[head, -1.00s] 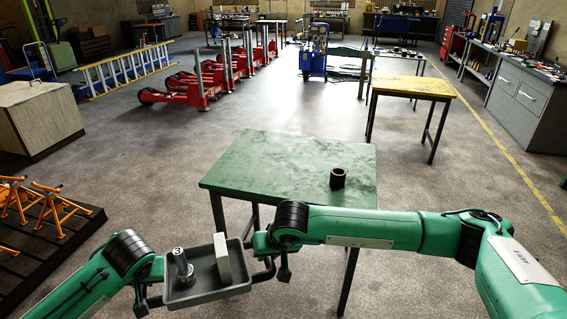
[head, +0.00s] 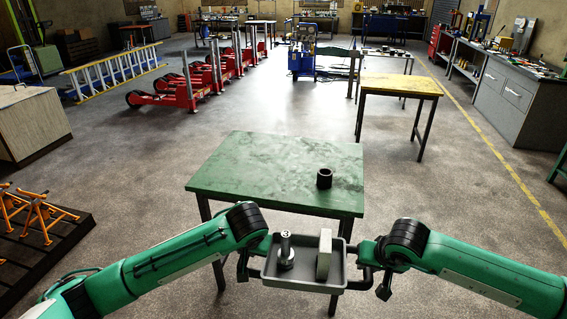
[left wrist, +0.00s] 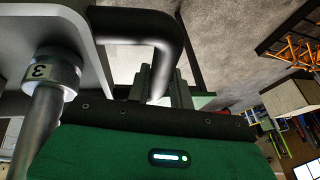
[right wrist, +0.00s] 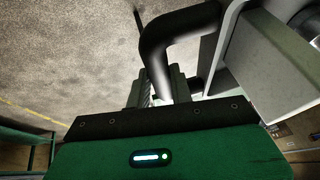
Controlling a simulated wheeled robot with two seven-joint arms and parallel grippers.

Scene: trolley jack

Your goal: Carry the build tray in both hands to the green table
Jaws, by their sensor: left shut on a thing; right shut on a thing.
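The grey build tray (head: 306,284) hangs between my two grippers, in front of the green table's near edge. It looks roughly level. A metal cylinder part marked 3 (head: 286,252) stands in its left half and a pale block (head: 324,254) stands in its right half. My left gripper (head: 256,262) is shut on the tray's left handle, a black bar (left wrist: 165,45) in the left wrist view. My right gripper (head: 368,262) is shut on the right handle, a black bar (right wrist: 160,50) in the right wrist view. The green table (head: 270,170) has a scuffed top.
A black ring-shaped part (head: 324,178) stands on the green table, right of centre; the rest of its top is clear. A yellow table (head: 398,84) stands behind right, red trolley jacks (head: 175,98) behind left. Orange stands (head: 40,215) sit on a dark pallet at left.

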